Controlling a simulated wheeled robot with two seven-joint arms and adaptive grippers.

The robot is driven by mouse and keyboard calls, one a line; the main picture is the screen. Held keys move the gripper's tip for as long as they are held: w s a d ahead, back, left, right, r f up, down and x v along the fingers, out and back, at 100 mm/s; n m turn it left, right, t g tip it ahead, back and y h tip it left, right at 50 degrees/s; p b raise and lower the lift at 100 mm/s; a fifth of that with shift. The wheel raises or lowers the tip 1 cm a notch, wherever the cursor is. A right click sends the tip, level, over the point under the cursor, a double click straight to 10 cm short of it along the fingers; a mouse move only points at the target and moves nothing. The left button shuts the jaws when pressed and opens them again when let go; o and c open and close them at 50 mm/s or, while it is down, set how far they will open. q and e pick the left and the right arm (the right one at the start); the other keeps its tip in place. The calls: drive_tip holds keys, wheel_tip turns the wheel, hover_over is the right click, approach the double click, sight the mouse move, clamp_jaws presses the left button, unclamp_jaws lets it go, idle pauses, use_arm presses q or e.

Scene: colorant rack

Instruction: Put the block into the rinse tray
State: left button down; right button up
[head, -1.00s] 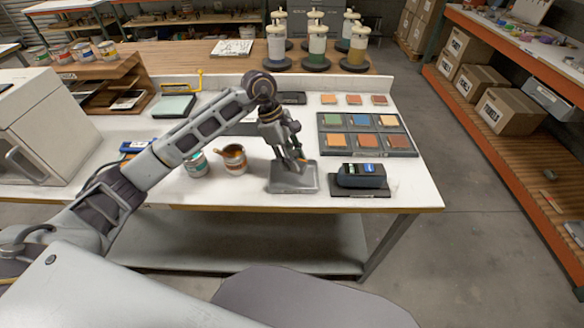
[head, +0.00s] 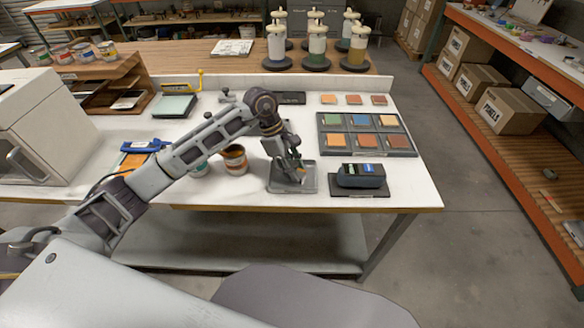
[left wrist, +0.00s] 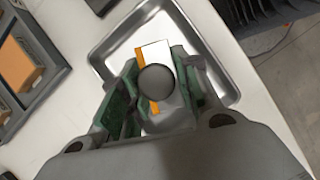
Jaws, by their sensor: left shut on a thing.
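The rinse tray (head: 308,184) is a shallow grey metal tray near the front edge of the white table. My left gripper (head: 293,172) points down over it. In the left wrist view, my left gripper (left wrist: 156,82) has its green-padded fingers shut on the block (left wrist: 153,52), which looks pale with orange edges. A dark grey round shape covers the block's middle. The tray (left wrist: 218,72) lies beneath the block in that view. I cannot tell whether the block touches the tray floor. My right gripper is not in view.
A dark device on a black base (head: 361,178) stands close right of the tray. An open can (head: 234,160) stands close left. A dark palette of coloured tiles (head: 368,146) lies behind right. The table's front edge is just before the tray.

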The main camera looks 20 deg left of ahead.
use_arm(q)
drive_tip(key=c, duration=1.5)
unclamp_jaws()
drive_tip(key=shift+f, duration=0.1)
drive_tip(key=o, duration=0.4)
drive_tip(key=shift+o, duration=0.2)
drive_tip(key=shift+a+r, duration=0.1)
drive_tip(key=shift+r, duration=0.3)
drive_tip(key=v, duration=0.5)
drive_tip(key=shift+a+r+b, duration=0.1)
drive_tip(key=shift+r+b, duration=0.1)
drive_tip(key=shift+b, duration=0.1)
drive_tip(key=v, duration=0.6)
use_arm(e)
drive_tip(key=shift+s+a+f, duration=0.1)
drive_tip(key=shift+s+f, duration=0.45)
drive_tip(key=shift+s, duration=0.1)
